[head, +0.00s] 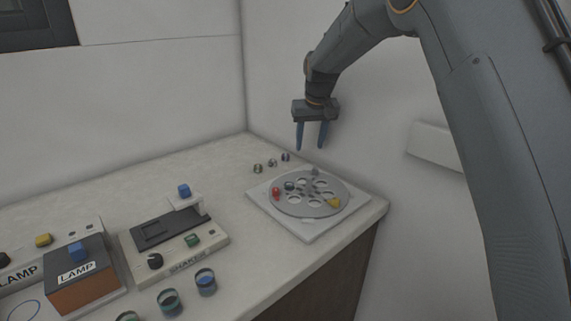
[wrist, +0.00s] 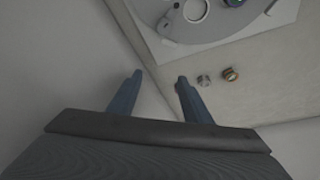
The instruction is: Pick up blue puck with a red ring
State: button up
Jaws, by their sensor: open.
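Three small pucks stand in a row on the counter behind the round plate: a left one (head: 257,168), a middle one (head: 272,162) and a right one (head: 285,156) that looks bluish-purple. They are too small to tell which is blue with a red ring. My gripper (head: 310,148) is open and empty, pointing down, above the back edge of the plate and right of the pucks. In the wrist view, a greyish puck (wrist: 204,80) and a puck with a coloured ring (wrist: 230,74) lie right of my open fingers (wrist: 159,78).
The round plate with holes (head: 308,207) sits on a white base and carries red, yellow and dark parts. The shaker (head: 172,245), an orange lamp box (head: 82,290) and several jars (head: 206,282) stand to the left. A wall rises close behind the pucks.

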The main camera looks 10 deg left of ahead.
jog(key=b, duration=0.1)
send_near(286, 155)
jog(key=shift+n+t+y, duration=0.3)
jog(key=p+x, duration=0.1)
jog(key=x, duration=0.7)
jog(key=shift+s+d+f, duration=0.15)
jog(key=shift+c, duration=0.3)
jog(key=c, duration=1.1)
